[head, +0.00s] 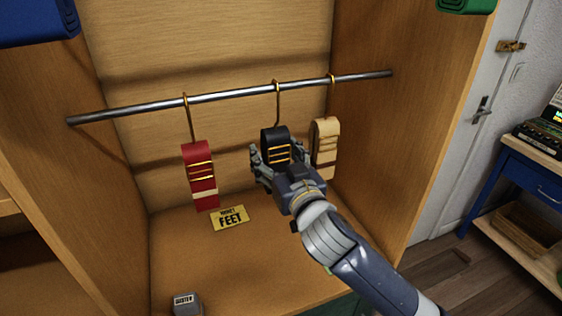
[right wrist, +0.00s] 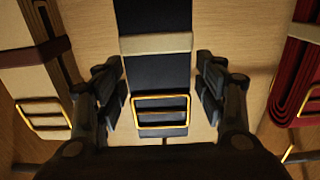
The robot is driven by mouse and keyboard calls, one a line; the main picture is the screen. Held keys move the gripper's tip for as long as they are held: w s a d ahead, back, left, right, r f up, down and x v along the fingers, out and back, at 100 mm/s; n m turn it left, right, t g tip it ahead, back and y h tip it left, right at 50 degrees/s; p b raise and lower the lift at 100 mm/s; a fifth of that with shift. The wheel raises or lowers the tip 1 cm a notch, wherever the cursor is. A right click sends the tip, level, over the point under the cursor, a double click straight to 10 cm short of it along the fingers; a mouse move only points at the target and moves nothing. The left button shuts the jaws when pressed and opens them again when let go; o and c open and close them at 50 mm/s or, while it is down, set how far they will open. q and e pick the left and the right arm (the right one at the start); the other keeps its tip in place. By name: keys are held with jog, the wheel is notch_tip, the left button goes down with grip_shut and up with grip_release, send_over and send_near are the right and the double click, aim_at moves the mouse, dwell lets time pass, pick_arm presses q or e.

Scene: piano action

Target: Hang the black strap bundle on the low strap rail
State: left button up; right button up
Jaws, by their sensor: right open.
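The black strap bundle (head: 274,137) hangs by a brass hook from the metal strap rail (head: 228,95) inside the wooden cabinet. In the right wrist view the black strap bundle (right wrist: 155,65) shows a pale band and a gold buckle. My right gripper (head: 268,158) is at the bundle, with its fingers on either side of the black strap. In the right wrist view, gaps show between the strap and both fingers of the right gripper (right wrist: 158,85), so it is open. The bundle's lower part is hidden by the gripper in the head view. My left gripper is not in view.
A red strap bundle (head: 200,175) hangs to the left and a cream one (head: 324,145) close to the right on the same rail. A yellow "FEET" card (head: 229,218) and a small grey block (head: 187,304) are on the cabinet floor. A blue table (head: 530,180) stands outside.

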jog(key=v, duration=1.2)
jog(key=s+d+f+m+g+h, duration=0.15)
jog(key=s+d+f+g, duration=0.3)
jog(key=f, duration=0.55)
jog(key=s+d+f+m+g+h, duration=0.1)
jog(key=s+d+f+g+h, duration=0.3)
jog(key=f, duration=0.6)
jog(key=s+d+f+g, duration=0.3)
jog(key=s+f, duration=0.3)
jog(key=s, duration=0.2)
jog(key=s+d+f+g, duration=0.2)
jog(key=s+d+f, duration=0.1)
jog(key=s+f, duration=0.35)
notch_tip(320, 180, down, 27)
jog(key=s+n+g+b, duration=0.1)
jog(key=s+g, duration=0.1)
jog(key=s, duration=0.1)
jog(key=s+d+f, duration=0.3)
jog(key=s+f, duration=1.3)
jog(key=shift+f+g+b, duration=0.35)
jog(key=shift+f+b, duration=0.05)
jog(key=shift+b, duration=0.05)
